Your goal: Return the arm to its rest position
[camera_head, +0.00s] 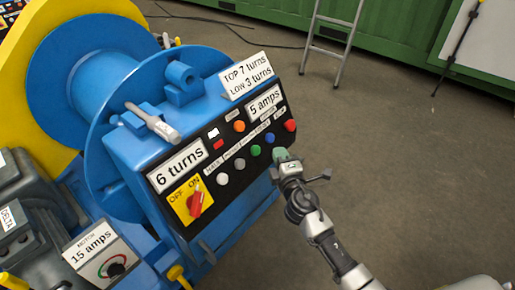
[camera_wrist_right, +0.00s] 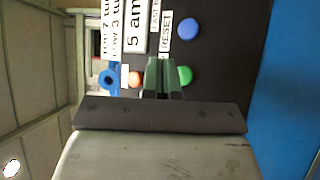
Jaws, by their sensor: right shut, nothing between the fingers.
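My right gripper (camera_head: 281,155) is in front of the lower right edge of the black control panel (camera_head: 208,170) on the blue machine. Its fingers are shut and empty. The right wrist view shows the greenish fingertips (camera_wrist_right: 163,68) over the panel, beside the green button (camera_wrist_right: 184,75) and below the blue button (camera_wrist_right: 188,28). I cannot tell whether they touch the panel. The right arm (camera_head: 334,252) comes in from the bottom right of the head view. My left gripper is not in view.
The panel has several coloured buttons, including a red one (camera_head: 290,125), and a red rotary switch (camera_head: 195,204). A blue reel (camera_head: 85,100) and a grey motor (camera_head: 30,215) are at left. A ladder (camera_head: 349,45) stands behind. The floor (camera_head: 420,170) at right is clear.

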